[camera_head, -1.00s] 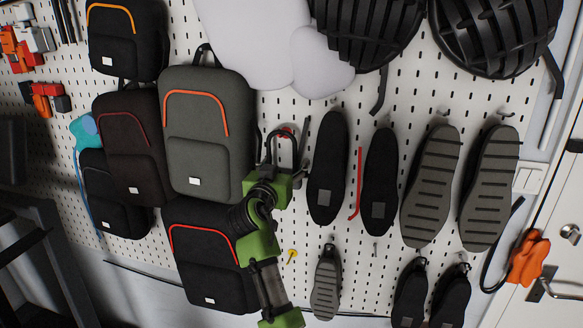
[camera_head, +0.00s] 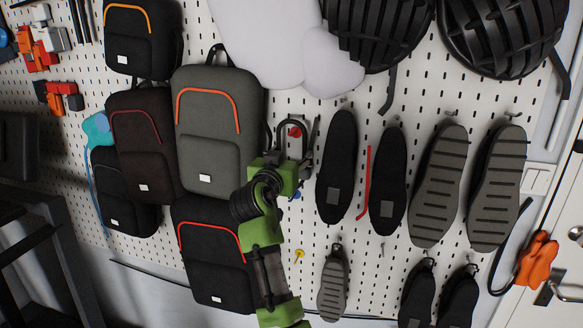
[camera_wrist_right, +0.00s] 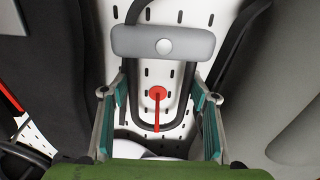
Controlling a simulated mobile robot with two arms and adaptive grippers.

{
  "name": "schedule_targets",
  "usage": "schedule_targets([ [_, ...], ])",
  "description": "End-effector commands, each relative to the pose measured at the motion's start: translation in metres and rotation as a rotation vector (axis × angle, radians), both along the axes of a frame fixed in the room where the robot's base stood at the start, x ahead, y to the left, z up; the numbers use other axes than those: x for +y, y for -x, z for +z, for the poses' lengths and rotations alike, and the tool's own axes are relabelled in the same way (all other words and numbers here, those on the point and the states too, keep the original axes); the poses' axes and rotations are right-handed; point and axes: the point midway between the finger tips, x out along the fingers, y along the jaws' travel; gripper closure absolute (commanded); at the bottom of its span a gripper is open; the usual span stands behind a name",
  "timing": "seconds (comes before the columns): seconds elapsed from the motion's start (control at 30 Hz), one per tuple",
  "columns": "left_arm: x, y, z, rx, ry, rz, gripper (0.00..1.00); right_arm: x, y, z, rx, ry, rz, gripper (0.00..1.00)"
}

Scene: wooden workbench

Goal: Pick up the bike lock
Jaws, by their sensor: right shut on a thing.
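The bike lock (camera_wrist_right: 185,42) hangs on the pegboard in the right wrist view, with a grey crossbar, a round keyhole and a dark U-shaped shackle. A red peg (camera_wrist_right: 157,92) shows inside the shackle. My right gripper (camera_wrist_right: 158,112) has its two fingers on either side of the shackle and is shut on it. In the head view my right gripper (camera_head: 290,150) reaches up to the board between the grey backpack and the black soles. It partly hides the lock there. My left gripper is not in view.
A grey backpack (camera_head: 217,110) and a black backpack (camera_head: 215,265) hang close on the left. A black shoe sole (camera_head: 336,165) hangs close on the right. Dark helmets (camera_head: 372,30) hang above. A yellow peg (camera_head: 299,254) sticks out below.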

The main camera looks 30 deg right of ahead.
Motion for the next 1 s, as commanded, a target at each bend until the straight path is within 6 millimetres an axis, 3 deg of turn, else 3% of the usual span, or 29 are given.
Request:
schedule_targets([
  [0.03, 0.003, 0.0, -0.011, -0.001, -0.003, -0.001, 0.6, 0.0, 0.001, 0.008, -0.014, 0.003, 0.001, 0.87],
  [0.37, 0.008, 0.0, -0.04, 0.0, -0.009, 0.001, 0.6, 0.041, 0.035, 0.069, -0.015, 0.002, 0.003, 0.87],
  [0.7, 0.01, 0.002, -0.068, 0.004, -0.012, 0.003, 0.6, 0.092, 0.079, 0.097, -0.009, 0.001, 0.002, 0.87],
  [1.0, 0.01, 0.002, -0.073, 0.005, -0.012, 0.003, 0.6, 0.106, 0.092, 0.107, -0.007, 0.003, 0.0, 0.87],
])
